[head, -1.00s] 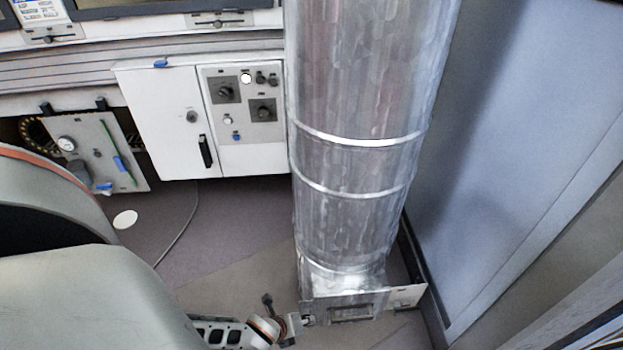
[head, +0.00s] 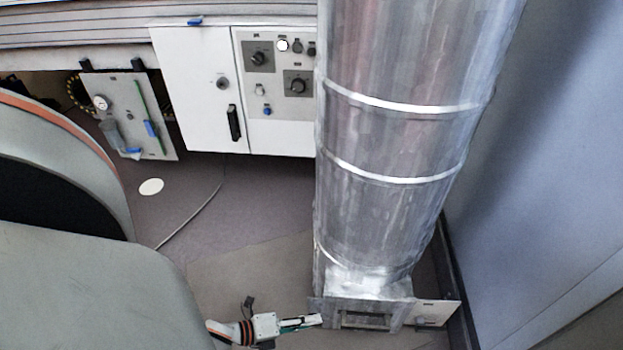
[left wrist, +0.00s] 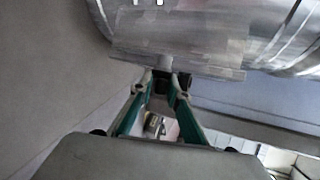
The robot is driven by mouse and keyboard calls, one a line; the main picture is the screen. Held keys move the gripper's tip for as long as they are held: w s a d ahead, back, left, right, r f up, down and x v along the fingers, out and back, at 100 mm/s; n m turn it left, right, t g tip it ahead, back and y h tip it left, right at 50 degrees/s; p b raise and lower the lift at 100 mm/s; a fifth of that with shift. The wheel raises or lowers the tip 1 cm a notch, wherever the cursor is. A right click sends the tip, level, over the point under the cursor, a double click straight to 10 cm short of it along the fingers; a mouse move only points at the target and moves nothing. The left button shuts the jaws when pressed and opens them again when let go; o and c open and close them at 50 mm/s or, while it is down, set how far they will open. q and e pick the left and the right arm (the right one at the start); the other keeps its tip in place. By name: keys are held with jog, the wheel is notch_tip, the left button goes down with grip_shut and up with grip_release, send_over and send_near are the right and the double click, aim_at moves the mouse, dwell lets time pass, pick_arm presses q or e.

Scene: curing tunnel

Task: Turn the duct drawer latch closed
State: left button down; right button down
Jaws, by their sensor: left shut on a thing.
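The silver duct (head: 385,210) stands upright, with a metal box at its foot holding the drawer (head: 365,320), which has a recessed slot in its front. My left gripper (head: 316,320) is at the left edge of this box, fingertips against it. In the left wrist view, my left gripper (left wrist: 161,84) has its green-sided fingers closed on a small dark piece, the latch (left wrist: 160,77), below the edge of the metal box. The fingers hide most of the latch, so its angle cannot be told. My right gripper is not in view.
A white cabinet (head: 195,95) with a black handle and a control panel (head: 275,75) stand behind to the left. A gauge panel (head: 130,115) is farther left. A blue-grey wall (head: 540,180) rises close on the right.

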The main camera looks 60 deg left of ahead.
pick_arm(q)
jog(key=shift+f+t+h, duration=0.15)
jog(key=shift+t+h, duration=0.25)
jog(key=shift+t, duration=0.4)
jog(key=shift+d+n+t+h, duration=0.15)
jog(key=shift+n+t+h, duration=0.2)
jog(key=shift+t, duration=0.25)
jog(key=c, duration=2.1)
grip_release()
jog(key=shift+w, duration=0.1)
jog(key=v, duration=1.2)
